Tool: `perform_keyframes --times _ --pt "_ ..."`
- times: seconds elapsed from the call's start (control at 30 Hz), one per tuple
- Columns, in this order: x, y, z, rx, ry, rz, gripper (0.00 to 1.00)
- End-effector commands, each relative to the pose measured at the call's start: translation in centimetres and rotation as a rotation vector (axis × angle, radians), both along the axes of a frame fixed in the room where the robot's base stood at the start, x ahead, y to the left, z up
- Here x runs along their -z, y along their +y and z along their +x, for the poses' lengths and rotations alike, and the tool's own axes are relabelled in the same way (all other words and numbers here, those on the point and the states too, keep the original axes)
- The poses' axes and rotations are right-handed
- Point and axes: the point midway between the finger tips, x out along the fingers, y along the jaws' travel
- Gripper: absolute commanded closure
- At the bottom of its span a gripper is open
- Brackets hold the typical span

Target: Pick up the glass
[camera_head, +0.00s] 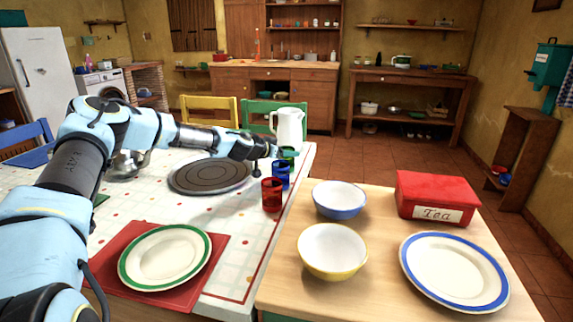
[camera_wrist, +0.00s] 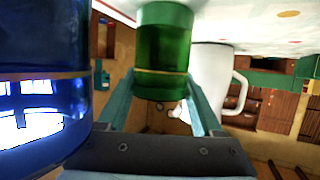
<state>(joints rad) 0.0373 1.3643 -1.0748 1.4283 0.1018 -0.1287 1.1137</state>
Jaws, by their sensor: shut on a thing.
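A green glass (camera_head: 289,154) stands near the right edge of the white tiled table (camera_head: 130,215), partly hidden by my arm and a blue glass. My gripper (camera_head: 275,151) reaches it from the left. In the wrist view, the green glass (camera_wrist: 163,48) sits between the two fingers of my gripper (camera_wrist: 161,88), which are shut on it. I cannot tell whether it is lifted. The blue glass (camera_head: 281,176) stands just in front of it and fills the left of the wrist view (camera_wrist: 40,100). A red glass (camera_head: 271,195) stands nearer.
A white pitcher (camera_head: 288,128) stands just behind the green glass. A round dark mat (camera_head: 210,176) lies left of the glasses. A plate (camera_head: 165,257) is in front. The wooden counter (camera_head: 290,285) holds bowls, a plate and a red tea box (camera_head: 437,193).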

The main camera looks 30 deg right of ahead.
Motion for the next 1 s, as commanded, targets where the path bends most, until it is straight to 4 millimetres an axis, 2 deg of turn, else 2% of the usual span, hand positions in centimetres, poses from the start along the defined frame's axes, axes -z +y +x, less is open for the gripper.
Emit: perform_keyframes --times 0.03,0.1,0.3,0.43,0.8,1.0 --pt "0.0 0.0 0.0 0.0 0.0 0.0 0.9" --pt "-0.1 0.0 0.0 0.0 0.0 -0.001 0.96" --pt "-0.1 0.0 0.0 0.0 -0.001 -0.001 0.96" --pt "-0.9 0.0 0.0 0.001 -0.003 -0.001 0.96" --pt "-7.3 0.0 0.1 0.0 -0.007 0.0 0.96" --pt "-9.6 0.0 0.1 -0.001 -0.002 -0.001 0.96"
